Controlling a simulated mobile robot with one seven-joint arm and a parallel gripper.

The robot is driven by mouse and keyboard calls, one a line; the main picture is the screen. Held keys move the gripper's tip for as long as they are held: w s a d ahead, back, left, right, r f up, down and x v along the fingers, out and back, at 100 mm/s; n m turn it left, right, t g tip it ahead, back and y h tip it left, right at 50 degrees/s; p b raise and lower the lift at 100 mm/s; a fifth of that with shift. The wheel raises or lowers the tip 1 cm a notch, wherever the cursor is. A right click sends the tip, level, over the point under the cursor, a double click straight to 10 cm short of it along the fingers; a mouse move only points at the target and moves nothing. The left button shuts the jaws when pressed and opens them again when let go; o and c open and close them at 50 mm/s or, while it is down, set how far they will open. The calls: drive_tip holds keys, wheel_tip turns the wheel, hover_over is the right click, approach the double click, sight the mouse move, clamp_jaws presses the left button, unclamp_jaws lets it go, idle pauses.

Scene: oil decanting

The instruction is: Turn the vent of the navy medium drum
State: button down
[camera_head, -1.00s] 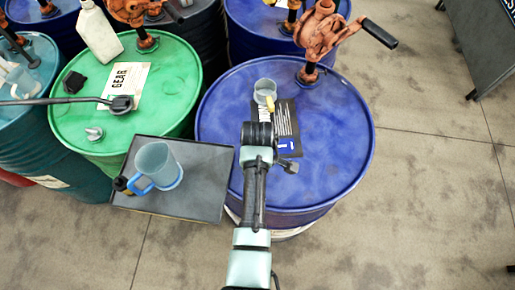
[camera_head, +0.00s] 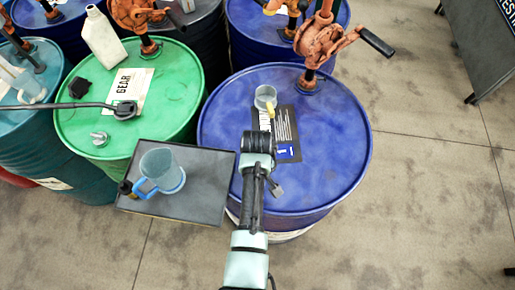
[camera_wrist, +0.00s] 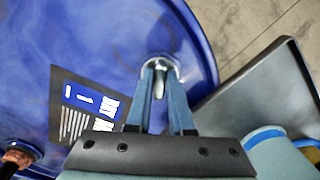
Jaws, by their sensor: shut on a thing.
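The navy drum (camera_head: 335,150) stands in the middle of the head view, with a dark label (camera_head: 288,125) on its lid. Its vent (camera_wrist: 159,64), a small pale metal fitting near the lid's rim, shows in the wrist view between the fingertips. My gripper (camera_wrist: 160,72) points down at the lid with its two blue fingers closed on the vent. In the head view my own wrist hides the fingertips and the vent.
A clear cup (camera_head: 265,97) and an orange hand pump (camera_head: 318,40) stand on the drum's lid. To the left, a dark tray (camera_head: 205,205) holds a blue-handled jug (camera_head: 160,168). A green drum (camera_head: 170,75) stands behind it. Open floor lies right.

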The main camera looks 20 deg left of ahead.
drive_tip(key=m+p, duration=0.1)
drive_tip(key=m, duration=0.4)
drive_tip(key=shift+a+m, duration=0.15)
drive_tip(key=shift+m, duration=0.15)
drive_tip(key=m, duration=0.4)
drive_tip(key=shift+a+m+p, duration=0.1)
drive_tip(key=shift+m+p, duration=0.25)
drive_tip(key=shift+m, duration=0.05)
drive_tip(key=c, duration=0.8)
unclamp_jaws()
drive_tip(key=shift+s, duration=0.1)
wheel_tip(320, 180, up, 13)
drive_tip(key=b, duration=0.1)
